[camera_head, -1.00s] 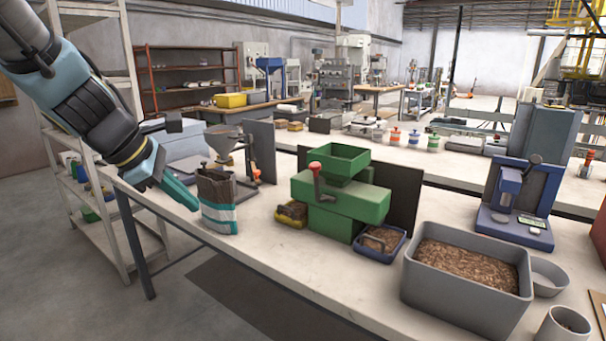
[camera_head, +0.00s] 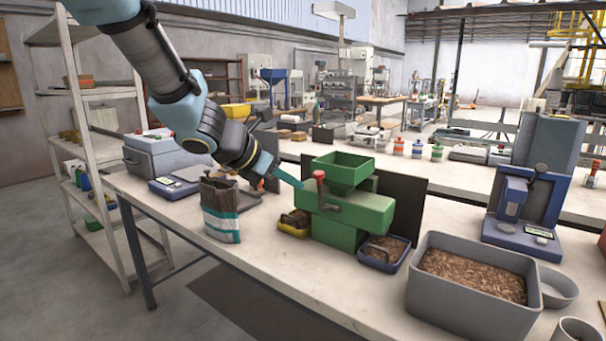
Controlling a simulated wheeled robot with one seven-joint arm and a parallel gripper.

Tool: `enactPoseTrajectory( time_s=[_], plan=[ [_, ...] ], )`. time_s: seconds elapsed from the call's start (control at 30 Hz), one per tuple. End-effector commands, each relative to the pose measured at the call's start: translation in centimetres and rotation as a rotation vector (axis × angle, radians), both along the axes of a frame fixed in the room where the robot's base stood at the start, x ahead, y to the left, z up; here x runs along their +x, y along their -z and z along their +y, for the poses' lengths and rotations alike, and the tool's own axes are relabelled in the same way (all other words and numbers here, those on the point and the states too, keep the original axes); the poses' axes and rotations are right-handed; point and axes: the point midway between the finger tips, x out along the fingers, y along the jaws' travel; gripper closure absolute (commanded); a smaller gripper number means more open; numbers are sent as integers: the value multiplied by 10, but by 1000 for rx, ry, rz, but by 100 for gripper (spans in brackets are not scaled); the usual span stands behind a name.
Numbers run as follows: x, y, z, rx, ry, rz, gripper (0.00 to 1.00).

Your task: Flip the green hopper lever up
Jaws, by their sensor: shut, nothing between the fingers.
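The green hopper machine (camera_head: 345,235) stands on the white bench at the middle, with a square open hopper on top. Its lever (camera_head: 320,188) is on the left front side, a short stem with a red knob (camera_head: 319,175) at its upper end. My gripper (camera_head: 300,186) reaches in from the upper left. Its teal fingers are shut and empty. Their tip is just left of the lever, slightly below the knob's height; I cannot tell whether it touches.
A brown and teal bag (camera_head: 220,210) stands left of the machine, below my arm. A yellow tray (camera_head: 293,229) and a blue tray (camera_head: 384,255) sit at the machine's base. A grey bin of pellets (camera_head: 470,310) stands to the right. A dark panel (camera_head: 408,205) is behind.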

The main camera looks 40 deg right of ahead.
Motion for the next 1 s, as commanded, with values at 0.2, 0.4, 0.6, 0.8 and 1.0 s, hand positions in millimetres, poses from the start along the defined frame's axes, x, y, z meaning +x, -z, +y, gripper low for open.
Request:
enactPoseTrajectory(
  time_s=[0.2,0.4,0.6,0.8,1.0],
  plan=[
    [0,-8,-26,-1,0,-2,100],
    [0,-8,-31,-2,0,-1,100],
    [0,-8,-31,-2,-1,-2,100],
    [4,-19,-41,-3,-1,-3,100],
    [7,-27,-54,-2,0,-3,100]
  ],
)
